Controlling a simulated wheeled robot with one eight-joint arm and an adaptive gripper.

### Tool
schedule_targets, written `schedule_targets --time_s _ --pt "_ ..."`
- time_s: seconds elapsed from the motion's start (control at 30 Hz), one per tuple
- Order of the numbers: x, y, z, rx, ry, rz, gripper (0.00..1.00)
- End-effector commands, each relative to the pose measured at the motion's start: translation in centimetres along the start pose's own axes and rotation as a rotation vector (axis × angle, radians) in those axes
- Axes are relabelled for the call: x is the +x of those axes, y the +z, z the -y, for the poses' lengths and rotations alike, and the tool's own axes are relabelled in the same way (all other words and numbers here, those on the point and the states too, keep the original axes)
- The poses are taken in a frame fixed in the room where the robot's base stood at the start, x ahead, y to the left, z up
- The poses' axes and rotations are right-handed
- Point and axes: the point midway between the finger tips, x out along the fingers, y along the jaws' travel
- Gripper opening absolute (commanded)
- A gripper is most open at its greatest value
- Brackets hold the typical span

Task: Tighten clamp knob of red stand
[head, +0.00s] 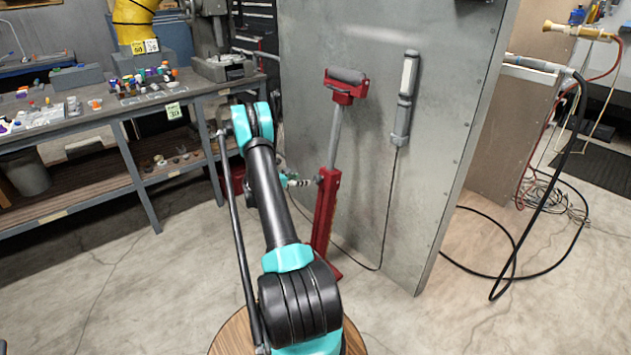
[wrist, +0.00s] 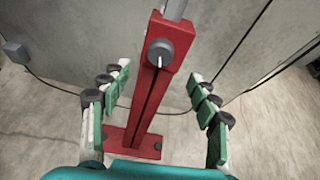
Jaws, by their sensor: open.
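The red stand (head: 325,212) stands upright in front of a grey metal panel in the head view, with a grey post rising to a red roller head (head: 344,92). In the wrist view the red column (wrist: 146,108) runs up the middle from its red base. The dark grey round clamp knob (wrist: 161,52) sits near the column's top and has a white line on its face. My gripper (wrist: 158,76) is open and empty, its green-padded fingers spread to the left and right of the column, with the knob above and between them. My arm partly hides the stand in the head view.
The metal panel (head: 450,130) stands close behind the stand, with a light fixture (head: 404,100) and hanging cable on it. A workbench (head: 60,128) with small parts is at left. Black cable (head: 530,235) loops on the floor at right.

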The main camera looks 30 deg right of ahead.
Motion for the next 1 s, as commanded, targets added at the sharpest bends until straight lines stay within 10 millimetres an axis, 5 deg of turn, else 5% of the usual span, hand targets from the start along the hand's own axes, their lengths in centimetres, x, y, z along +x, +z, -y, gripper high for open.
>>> schedule_targets --time_s 0.5,1.0 --pt "9.1 0.0 0.0 0.001 0.0 -0.001 0.61" --pt "10.2 0.0 0.0 0.0 0.001 0.0 0.57"
